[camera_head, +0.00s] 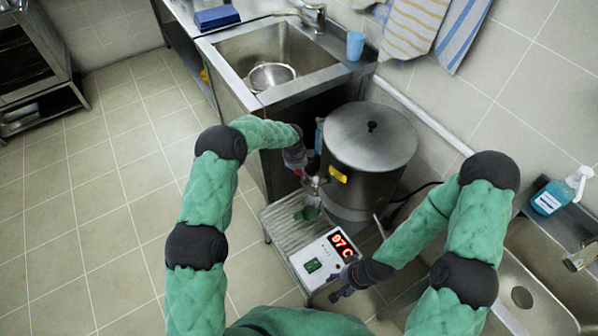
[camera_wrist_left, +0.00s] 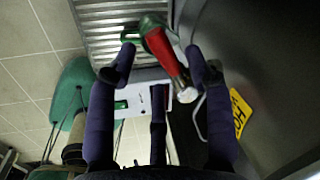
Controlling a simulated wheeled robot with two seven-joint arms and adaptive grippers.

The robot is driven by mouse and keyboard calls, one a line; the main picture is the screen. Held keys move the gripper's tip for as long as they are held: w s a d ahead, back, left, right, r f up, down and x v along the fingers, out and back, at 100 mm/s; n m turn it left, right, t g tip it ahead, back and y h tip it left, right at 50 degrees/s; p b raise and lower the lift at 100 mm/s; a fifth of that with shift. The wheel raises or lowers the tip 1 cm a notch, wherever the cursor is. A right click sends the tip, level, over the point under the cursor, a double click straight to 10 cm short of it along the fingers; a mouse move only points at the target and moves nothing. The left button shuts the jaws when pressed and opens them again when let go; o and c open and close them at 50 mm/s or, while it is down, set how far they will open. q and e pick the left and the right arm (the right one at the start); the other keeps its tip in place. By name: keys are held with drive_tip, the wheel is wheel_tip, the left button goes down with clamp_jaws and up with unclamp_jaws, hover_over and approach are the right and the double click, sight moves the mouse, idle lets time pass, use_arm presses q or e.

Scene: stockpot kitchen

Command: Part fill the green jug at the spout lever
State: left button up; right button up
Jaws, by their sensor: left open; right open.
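The green jug (camera_head: 307,213) stands on the ribbed drip tray (camera_head: 284,222) beside the steel stockpot (camera_head: 372,140), under the spout; in the left wrist view only part of the green jug (camera_wrist_left: 150,21) shows. The red spout lever (camera_wrist_left: 163,52) lies between the spread fingers of my left gripper (camera_wrist_left: 162,58). This gripper is open; I cannot tell whether a finger touches the lever. In the head view my left gripper (camera_head: 308,176) is at the pot's spout and partly hides it. My right gripper (camera_head: 344,286) is open and empty, low beside the display box. The jug's fill level cannot be made out.
A white control box (camera_head: 326,258) reads 97 C in red. A yellow HOT label (camera_wrist_left: 240,115) is on the pot's side. A sink with a colander (camera_head: 271,76) lies behind; another sink with a blue soap bottle (camera_head: 551,196) is at right. Floor at left is clear.

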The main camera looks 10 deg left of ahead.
use_arm(q)
wheel_tip(320, 180, up, 10)
drive_tip(key=s, duration=0.1)
drive_tip(key=shift+s+a, duration=0.35)
drive_tip(key=shift+s, duration=0.05)
drive_tip(key=shift+f, duration=0.15)
